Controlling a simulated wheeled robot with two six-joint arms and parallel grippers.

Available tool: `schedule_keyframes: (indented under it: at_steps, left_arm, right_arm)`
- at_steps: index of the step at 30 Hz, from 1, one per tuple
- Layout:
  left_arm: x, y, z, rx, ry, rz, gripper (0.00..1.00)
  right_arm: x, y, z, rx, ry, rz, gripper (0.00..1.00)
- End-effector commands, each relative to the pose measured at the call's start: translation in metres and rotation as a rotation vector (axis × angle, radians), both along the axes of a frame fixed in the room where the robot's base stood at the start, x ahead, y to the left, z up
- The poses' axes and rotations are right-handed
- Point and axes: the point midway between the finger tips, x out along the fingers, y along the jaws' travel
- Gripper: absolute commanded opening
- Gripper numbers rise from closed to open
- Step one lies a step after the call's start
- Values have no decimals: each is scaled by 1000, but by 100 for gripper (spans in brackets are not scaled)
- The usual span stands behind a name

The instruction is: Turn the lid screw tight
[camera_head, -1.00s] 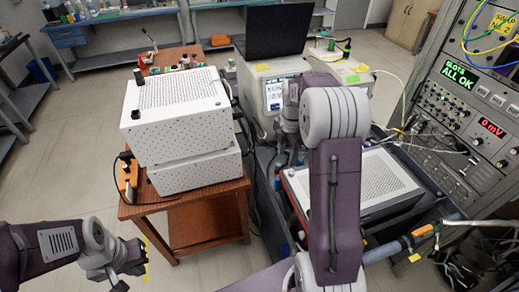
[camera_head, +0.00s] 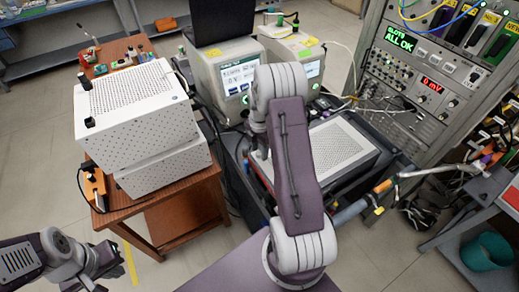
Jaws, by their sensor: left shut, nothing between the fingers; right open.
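A white perforated box (camera_head: 140,118) stands on the brown wooden table at left. Its lid has black knobs, one near the back left corner (camera_head: 84,80) and one near the front left corner (camera_head: 90,122). Which knob is the lid screw, and how tight it is, I cannot tell. A second white perforated lid (camera_head: 343,148) lies on the dark cart behind my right arm. My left gripper (camera_head: 112,264) is shut and empty at the lower left, in front of the table and apart from the box. My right arm rises through the middle; its gripper fingers are hidden behind it.
The brown table (camera_head: 180,212) holds small parts at its back. Behind my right arm stand a grey instrument (camera_head: 222,60) and a laptop (camera_head: 225,28). An instrument rack (camera_head: 415,95) stands at right, with loose cables. A teal bin (camera_head: 487,252) is at the lower right.

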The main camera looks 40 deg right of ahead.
Motion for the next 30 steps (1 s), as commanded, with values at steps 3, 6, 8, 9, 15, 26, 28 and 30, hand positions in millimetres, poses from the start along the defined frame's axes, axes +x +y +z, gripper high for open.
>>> schedule_keyframes:
  at_steps: [3, 6, 8, 9, 15, 26, 28, 30]
  left_arm:
    - [0, 0, 1, 0, 0, 0, 0]
    - [0, 0, 0, 0, 0, 0, 0]
    - [0, 0, 0, 0, 0, 0, 0]
    - [0, 0, 0, 0, 0, 0, 0]
    - [0, 0, 0, 0, 0, 0, 0]
    - [0, 0, 2, 0, 0, 0, 0]
    - [0, 0, 3, 0, 0, 0, 0]
    - [0, 0, 4, 0, 0, 0, 0]
  right_arm:
    - [0, 0, -4, -1, -2, 0, 44]
    - [0, 0, -4, -1, -2, 0, 44]
    - [0, 0, -4, -1, -2, 0, 44]
    - [0, 0, -4, -1, -2, 0, 36]
    - [1, 0, -3, -1, -2, 0, 0]
    - [1, -1, -3, -2, -3, -68, 0]
    - [1, -1, -2, -2, -3, -108, 0]
    - [1, -1, -2, -1, -3, -160, 0]
